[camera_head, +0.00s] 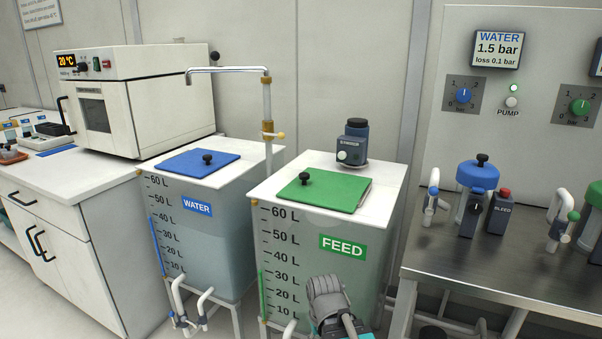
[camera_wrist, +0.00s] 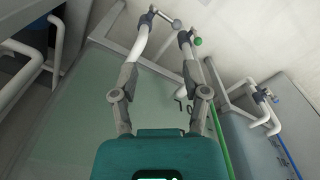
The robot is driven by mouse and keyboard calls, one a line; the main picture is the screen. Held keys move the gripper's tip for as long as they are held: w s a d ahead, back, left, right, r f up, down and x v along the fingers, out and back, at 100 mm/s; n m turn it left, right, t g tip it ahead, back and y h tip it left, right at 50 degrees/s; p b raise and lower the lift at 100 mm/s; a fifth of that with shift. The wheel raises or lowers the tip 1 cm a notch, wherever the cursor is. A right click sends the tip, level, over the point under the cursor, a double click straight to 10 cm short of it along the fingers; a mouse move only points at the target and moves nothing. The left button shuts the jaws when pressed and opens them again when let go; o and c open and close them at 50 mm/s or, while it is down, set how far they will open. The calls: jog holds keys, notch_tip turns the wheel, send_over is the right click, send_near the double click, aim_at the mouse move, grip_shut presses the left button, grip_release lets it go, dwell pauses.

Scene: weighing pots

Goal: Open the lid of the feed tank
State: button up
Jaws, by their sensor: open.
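The feed tank (camera_head: 315,250) is a translucent box with a green FEED label and a litre scale, in the middle of the head view. Its green lid (camera_head: 335,193) lies flat and shut on the white top, with a black knob (camera_head: 304,177) near the lid's left edge. My gripper (camera_head: 338,312) is low in front of the tank, well below the lid; its fingertips are unclear there. In the wrist view my gripper (camera_wrist: 159,70) is open, with nothing between its fingers. The tank's translucent wall and white pipes show beyond it; the lid is not in that view.
The water tank (camera_head: 205,230) with a blue lid (camera_head: 197,163) stands to the left. A bent tap pipe (camera_head: 267,110) rises behind it. A dark-topped device (camera_head: 352,143) stands behind the green lid. A steel bench (camera_head: 500,270) with valves is on the right. Air above the green lid is clear.

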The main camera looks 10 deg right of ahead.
jog(key=shift+o, duration=0.9)
notch_tip(320, 180, up, 50)
jog(key=n+p, duration=0.6)
jog(key=p, duration=4.4)
send_over(304, 173)
jog(key=shift+s+f, duration=0.15)
jog(key=shift+f, duration=0.1)
jog(key=shift+f+b, duration=0.2)
jog(key=shift+b, duration=0.25)
notch_tip(304, 173, down, 13)
jog(key=b, duration=1.3)
jog(key=shift+f, duration=0.2)
